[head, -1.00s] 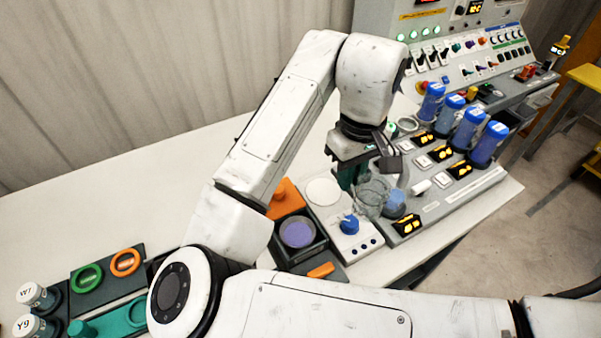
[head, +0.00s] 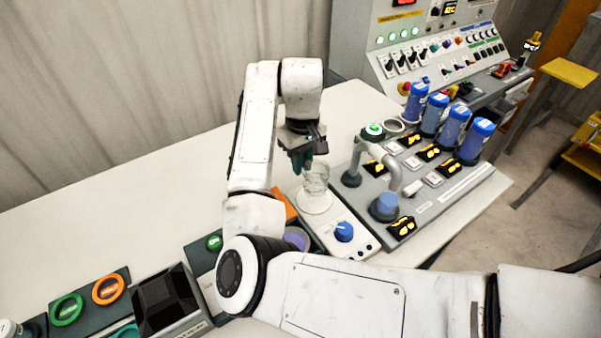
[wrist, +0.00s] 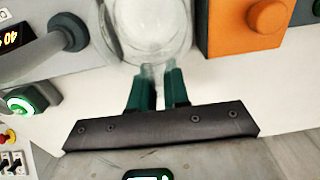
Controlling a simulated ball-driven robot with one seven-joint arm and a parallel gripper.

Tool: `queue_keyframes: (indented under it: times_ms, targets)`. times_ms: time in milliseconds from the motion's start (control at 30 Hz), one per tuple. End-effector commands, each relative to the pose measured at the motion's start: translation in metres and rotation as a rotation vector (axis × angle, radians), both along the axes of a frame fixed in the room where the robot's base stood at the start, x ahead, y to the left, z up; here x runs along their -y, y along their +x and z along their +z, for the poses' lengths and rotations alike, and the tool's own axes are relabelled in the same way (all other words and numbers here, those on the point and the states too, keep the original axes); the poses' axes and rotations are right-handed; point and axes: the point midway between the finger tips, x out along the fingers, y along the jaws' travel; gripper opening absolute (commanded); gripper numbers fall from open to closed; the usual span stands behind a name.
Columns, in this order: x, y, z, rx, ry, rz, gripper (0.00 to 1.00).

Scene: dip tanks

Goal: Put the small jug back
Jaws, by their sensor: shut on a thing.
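The small jug (head: 317,178) is clear glass and stands upright at the round white plate (head: 315,203) of a white unit with a blue knob (head: 344,231). I cannot tell whether its base touches the plate or hangs just above it. My gripper (head: 307,165) is shut on the jug from its far left side. In the wrist view, the green fingers of my gripper (wrist: 158,75) pinch a clear part of the jug, and the jug's round body (wrist: 152,25) is cut off by the top edge.
Several blue-capped bottles (head: 452,128) stand behind. An orange block (wrist: 252,25) sits close to the jug. The table's back left is clear.

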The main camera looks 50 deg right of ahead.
Motion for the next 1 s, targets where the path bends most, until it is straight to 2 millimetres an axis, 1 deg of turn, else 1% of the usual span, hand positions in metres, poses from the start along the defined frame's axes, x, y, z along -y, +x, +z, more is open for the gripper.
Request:
queue_keyframes:
  times_ms: [67,167,300,400,767,800,1000]
  targets:
    - [0.001,0.002,-0.003,-0.001,0.001,-0.001,0.0]
    - [0.003,0.007,-0.012,-0.001,0.003,0.0,0.0]
    - [0.002,0.007,-0.03,0.0,0.002,0.001,0.0]
    - [0.003,0.007,-0.038,0.0,0.001,0.0,0.0]
    - [0.003,0.006,-0.042,0.0,0.0,0.0,0.0]
    - [0.003,0.006,-0.042,0.0,0.0,0.0,0.17]
    - [0.003,0.006,-0.042,0.0,0.001,0.0,0.36]
